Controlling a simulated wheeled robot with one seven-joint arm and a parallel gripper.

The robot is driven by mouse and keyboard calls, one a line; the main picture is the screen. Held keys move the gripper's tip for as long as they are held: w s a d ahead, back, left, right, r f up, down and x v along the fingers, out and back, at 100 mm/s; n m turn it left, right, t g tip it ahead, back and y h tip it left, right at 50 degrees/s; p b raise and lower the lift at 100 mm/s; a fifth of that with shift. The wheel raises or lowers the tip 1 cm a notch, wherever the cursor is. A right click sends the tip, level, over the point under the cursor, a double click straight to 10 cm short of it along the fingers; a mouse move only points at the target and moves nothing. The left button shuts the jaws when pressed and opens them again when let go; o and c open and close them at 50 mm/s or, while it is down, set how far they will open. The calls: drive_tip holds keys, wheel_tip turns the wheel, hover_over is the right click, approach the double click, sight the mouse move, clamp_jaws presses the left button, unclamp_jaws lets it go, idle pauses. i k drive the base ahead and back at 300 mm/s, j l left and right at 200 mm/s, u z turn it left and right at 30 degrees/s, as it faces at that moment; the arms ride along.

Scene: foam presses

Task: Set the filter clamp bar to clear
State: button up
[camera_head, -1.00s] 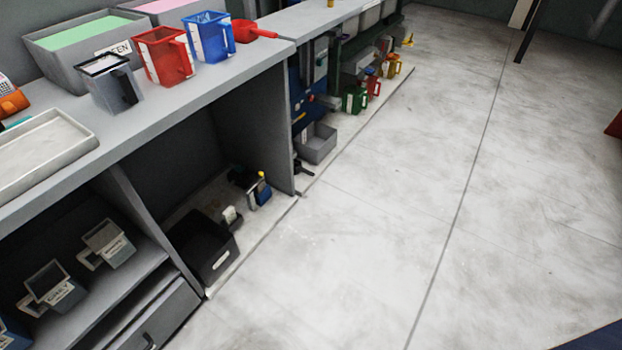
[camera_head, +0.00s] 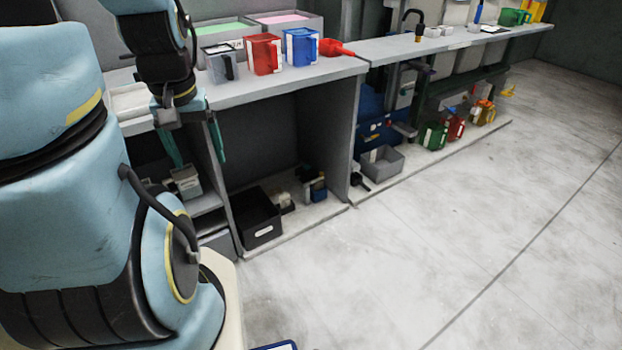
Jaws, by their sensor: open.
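I cannot pick out the filter clamp bar with certainty. A small device with a blue block and dark parts (camera_head: 315,184) sits on the low shelf under the counter, too small to tell its setting. A blue machine panel (camera_head: 376,133) stands under the far counter, its details also too small to read. My gripper (camera_head: 198,158) hangs at the left in front of the counter, teal fingers pointing down, open and empty. It is apart from both of these.
The counter (camera_head: 345,68) carries a grey jug (camera_head: 219,66), a red jug (camera_head: 262,54), a blue jug (camera_head: 300,47) and a red scoop (camera_head: 335,48). A black bin (camera_head: 258,220) and a grey bin (camera_head: 382,163) sit low. The floor (camera_head: 450,240) at right is clear.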

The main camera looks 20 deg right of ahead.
sight(321, 173)
drive_tip(key=z, duration=0.9)
drive_tip(key=i+l, duration=0.95)
drive_tip(key=i+j+u, duration=0.1)
drive_tip(key=u, duration=1.65)
